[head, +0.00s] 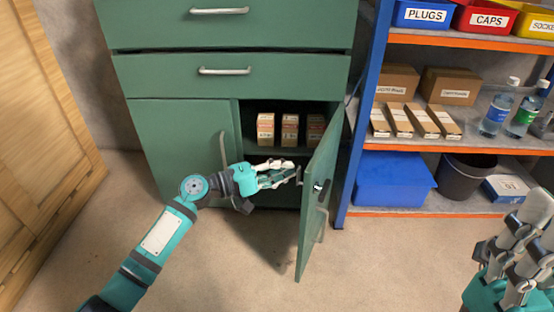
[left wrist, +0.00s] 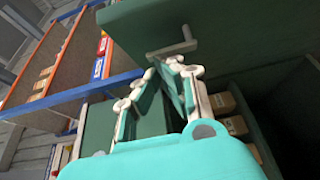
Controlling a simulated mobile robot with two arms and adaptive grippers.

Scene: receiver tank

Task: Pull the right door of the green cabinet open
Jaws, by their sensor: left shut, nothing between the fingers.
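The green cabinet (head: 180,143) stands at the middle left in the head view. Its right door (head: 315,200) stands swung well out toward me, with part of the inside exposed. A grey handle (head: 322,226) shows at the door's far side. My left gripper (head: 298,174) is shut and empty, its fingertips at the inner face of the door; whether they touch is unclear. In the left wrist view my left fingers (left wrist: 168,65) are close to a green panel (left wrist: 235,25) with a grey handle. My right gripper (head: 525,235) is at the lower right, away from the cabinet.
The left door (head: 180,130) is shut. Small cartons (head: 290,130) stand inside the cabinet. Right of the door is a blue-post shelf (head: 362,115) with bins, boxes and bottles. A wooden panel (head: 40,130) is at far left. The floor (head: 400,265) in front is clear.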

